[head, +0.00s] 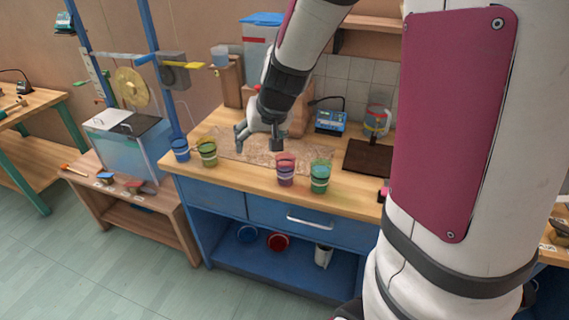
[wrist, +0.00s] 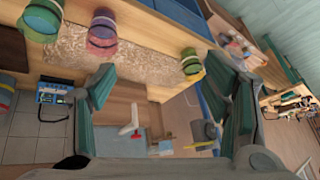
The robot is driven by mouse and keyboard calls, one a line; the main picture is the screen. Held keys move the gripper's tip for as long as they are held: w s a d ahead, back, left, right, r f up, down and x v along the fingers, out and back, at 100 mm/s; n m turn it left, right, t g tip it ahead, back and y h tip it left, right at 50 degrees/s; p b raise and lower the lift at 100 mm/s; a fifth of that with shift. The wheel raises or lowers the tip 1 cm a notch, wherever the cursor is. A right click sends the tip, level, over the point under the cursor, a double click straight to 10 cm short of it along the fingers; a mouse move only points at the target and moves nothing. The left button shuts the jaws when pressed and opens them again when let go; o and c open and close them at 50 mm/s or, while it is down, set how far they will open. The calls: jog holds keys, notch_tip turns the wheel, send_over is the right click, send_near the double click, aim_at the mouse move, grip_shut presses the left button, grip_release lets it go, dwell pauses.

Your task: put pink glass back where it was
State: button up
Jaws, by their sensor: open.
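The pink glass (head: 286,170) stands upright near the front edge of the wooden worktop, by the edge of the speckled mat. It also shows at the top of the wrist view (wrist: 102,35). A green glass (head: 320,177) stands just right of it. A yellow-green glass (head: 207,152) and a blue glass (head: 181,150) stand at the worktop's left end. My gripper (head: 258,137) is above the mat, left of and behind the pink glass and apart from it. In the wrist view its fingers (wrist: 160,68) are spread, with nothing held between them.
The speckled mat (head: 232,150) has free room. Behind it stand wooden blocks, a blue-lidded container (head: 260,30) and a blue device (head: 330,122). A dark board (head: 369,157) and a clear jug (head: 377,120) are at right. A low bench with a tank (head: 130,148) stands left.

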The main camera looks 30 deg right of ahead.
jog(key=s+a+r+n+y, duration=0.1)
jog(key=s+a+r+n, duration=0.1)
jog(key=s+a+r, duration=0.7)
jog(key=s+r+n, duration=0.1)
jog(key=s+r, duration=0.2)
jog(key=s, duration=1.1)
jog(key=shift+s+d+r+n+g+h, duration=0.2)
jog(key=shift+s+n+g+h, duration=0.1)
jog(key=shift+s+n, duration=0.1)
jog(key=shift+w, duration=0.1)
